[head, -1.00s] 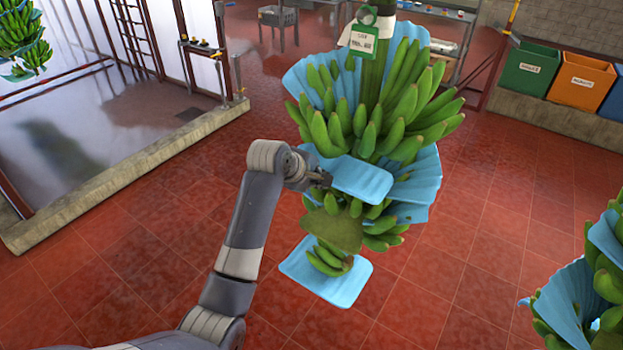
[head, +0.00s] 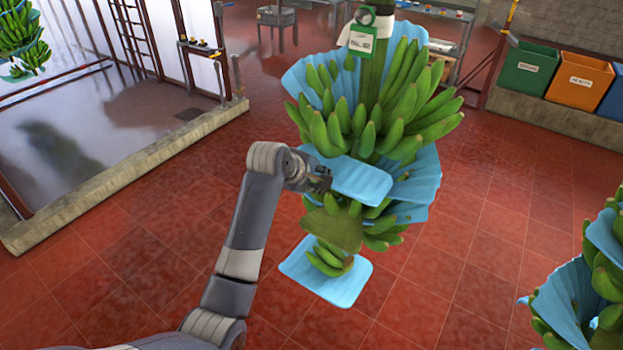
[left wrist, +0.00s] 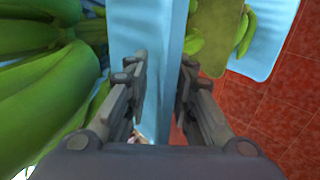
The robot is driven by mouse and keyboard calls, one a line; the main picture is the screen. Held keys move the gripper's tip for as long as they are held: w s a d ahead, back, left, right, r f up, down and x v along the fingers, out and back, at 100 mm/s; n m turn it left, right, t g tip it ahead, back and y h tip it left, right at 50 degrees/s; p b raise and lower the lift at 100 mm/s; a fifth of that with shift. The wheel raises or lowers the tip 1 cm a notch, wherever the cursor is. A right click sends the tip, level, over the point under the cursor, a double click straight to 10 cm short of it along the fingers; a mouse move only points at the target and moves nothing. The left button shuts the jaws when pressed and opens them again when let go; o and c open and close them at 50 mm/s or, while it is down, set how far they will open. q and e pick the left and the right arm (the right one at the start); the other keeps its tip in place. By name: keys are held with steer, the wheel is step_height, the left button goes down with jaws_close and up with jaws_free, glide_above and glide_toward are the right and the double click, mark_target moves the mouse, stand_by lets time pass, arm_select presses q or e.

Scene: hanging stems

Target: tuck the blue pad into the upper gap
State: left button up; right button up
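A banana stem (head: 372,85) hangs in the middle of the head view, its green hands separated by blue sheets. The blue pad (head: 362,181) sticks out toward me below the large upper hand and above the lower bananas (head: 352,210); its inner end is hidden, so I cannot tell how deep it sits. My left gripper (head: 322,184) is at the pad's left end. In the left wrist view the pad (left wrist: 140,30) runs between the two fingers (left wrist: 163,80), which stand apart with a sliver of floor showing beside the pad. My right gripper is not in view.
Another blue pad (head: 326,278) shows beneath the stem's bottom bananas. A second wrapped stem (head: 575,295) hangs at the lower right. Coloured bins (head: 580,80) stand on a ledge at the back right. The red tiled floor around the stem is clear.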

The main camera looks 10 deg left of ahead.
arm_select(q)
steer(key=shift+w+d+r, duration=0.15)
steer(key=shift+r, duration=0.25)
steer(key=shift+w+d+r, duration=0.1)
steer(key=shift+r, duration=0.25)
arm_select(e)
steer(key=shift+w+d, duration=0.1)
arm_select(q)
steer(key=shift+s+a+r, duration=0.2)
steer(key=shift+r, duration=0.35)
steer(key=s+a+r, duration=0.2)
steer(key=s+r, duration=0.1)
steer(key=s, duration=0.2)
steer(key=shift+s+r, duration=0.15)
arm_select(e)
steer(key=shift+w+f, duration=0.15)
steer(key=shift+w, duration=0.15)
